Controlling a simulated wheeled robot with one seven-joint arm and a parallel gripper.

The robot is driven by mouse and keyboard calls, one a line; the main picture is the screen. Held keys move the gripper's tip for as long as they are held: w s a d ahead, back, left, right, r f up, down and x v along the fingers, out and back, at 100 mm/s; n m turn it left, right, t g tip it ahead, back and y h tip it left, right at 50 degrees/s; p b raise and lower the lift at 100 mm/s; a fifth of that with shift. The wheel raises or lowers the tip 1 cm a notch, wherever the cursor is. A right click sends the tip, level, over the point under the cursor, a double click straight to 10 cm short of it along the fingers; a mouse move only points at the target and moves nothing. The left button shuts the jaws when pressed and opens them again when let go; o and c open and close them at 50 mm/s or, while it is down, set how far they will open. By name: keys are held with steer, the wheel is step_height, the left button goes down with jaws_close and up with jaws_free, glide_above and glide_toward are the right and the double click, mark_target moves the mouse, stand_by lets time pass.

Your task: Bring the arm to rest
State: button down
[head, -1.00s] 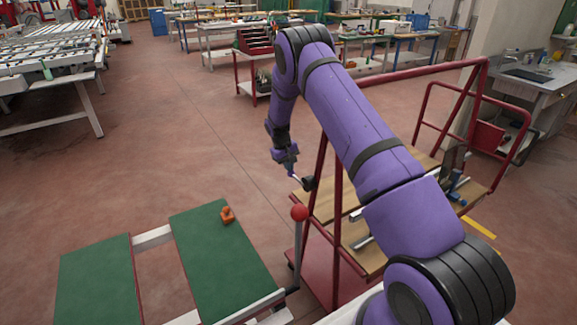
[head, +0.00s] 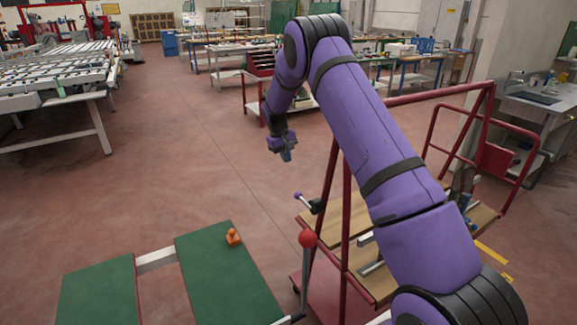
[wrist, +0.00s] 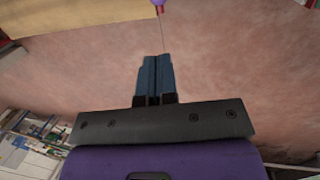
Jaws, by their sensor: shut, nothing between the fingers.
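My purple arm reaches up and over from the lower right in the head view and bends down at the far end. My gripper (head: 287,155) hangs over open red floor, left of the red-framed cart. In the wrist view my gripper (wrist: 155,62) has its two blue-grey fingers pressed together, with nothing between them. It touches nothing that I can see.
A red-framed cart (head: 345,215) with wooden shelves stands close below my arm. A small purple-tipped handle (head: 300,197) sticks out at its left. A red-knobbed lever (head: 307,240) stands in front. Green-topped supports (head: 225,275) carry an orange item (head: 233,237). Floor (head: 170,190) at left is clear.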

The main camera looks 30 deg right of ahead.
steer(key=shift+r, duration=0.2)
stand_by(0.4)
steer(key=s+a+r+t+y, duration=0.15)
steer(key=s+a+r, duration=0.25)
steer(key=s+r, duration=0.85)
steer(key=s+a+r+t, duration=0.25)
steer(key=s+r, duration=0.65)
steer(key=r, duration=0.7)
steer(key=s+a+r+t, duration=0.1)
steer(key=s+a, duration=0.2)
steer(key=s, duration=1.1)
steer(key=s+a+r+t, duration=0.1)
steer(key=s+a, duration=0.1)
steer(key=s, duration=1.2)
steer(key=shift+s+a+m+y, duration=0.3)
steer(key=shift+s+a+y, duration=0.05)
steer(key=shift+a+y, duration=0.1)
